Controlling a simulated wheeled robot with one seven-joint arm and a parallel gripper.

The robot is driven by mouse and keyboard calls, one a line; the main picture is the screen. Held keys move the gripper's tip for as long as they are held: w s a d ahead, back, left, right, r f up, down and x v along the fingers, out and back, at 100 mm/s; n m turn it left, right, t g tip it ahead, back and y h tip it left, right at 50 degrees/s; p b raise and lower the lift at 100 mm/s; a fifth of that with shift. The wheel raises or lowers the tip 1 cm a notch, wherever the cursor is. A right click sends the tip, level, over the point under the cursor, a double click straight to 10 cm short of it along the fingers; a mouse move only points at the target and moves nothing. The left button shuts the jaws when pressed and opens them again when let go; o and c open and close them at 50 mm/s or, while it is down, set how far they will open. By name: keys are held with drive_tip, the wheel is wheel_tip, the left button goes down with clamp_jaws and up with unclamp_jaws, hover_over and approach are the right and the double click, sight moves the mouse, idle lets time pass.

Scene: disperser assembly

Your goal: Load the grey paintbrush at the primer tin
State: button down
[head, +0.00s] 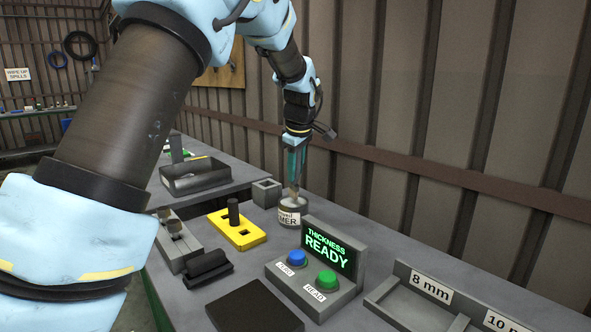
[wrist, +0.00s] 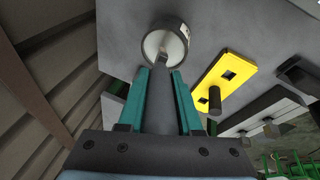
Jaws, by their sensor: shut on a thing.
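The primer tin (head: 289,214) stands upright on the bench, a short pale tin with a label ending in "MER". In the wrist view the tin (wrist: 183,33) shows its round open mouth. My gripper (head: 295,172) points down directly above the tin, its teal fingers shut on the grey paintbrush (head: 293,189). In the wrist view the brush's grey handle (wrist: 159,105) runs between the fingers (wrist: 160,80). The brush's far end reaches the tin's mouth. The bristles are hard to make out, and I cannot tell how deep they sit.
A thickness gauge (head: 335,250) reading "READY", with blue and green buttons, stands close in front of the tin. A yellow block with a black peg (head: 237,229) lies to its left. A small grey open box (head: 266,193) is just behind. A labelled sorting tray (head: 400,301) is at front right.

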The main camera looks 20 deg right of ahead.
drive_tip(key=shift+f+b, duration=0.3)
drive_tip(key=shift+f, duration=0.25)
idle(1.6)
drive_tip(key=shift+r, duration=0.1)
drive_tip(key=shift+r+p, duration=2.55)
drive_tip(key=shift+r, duration=0.9)
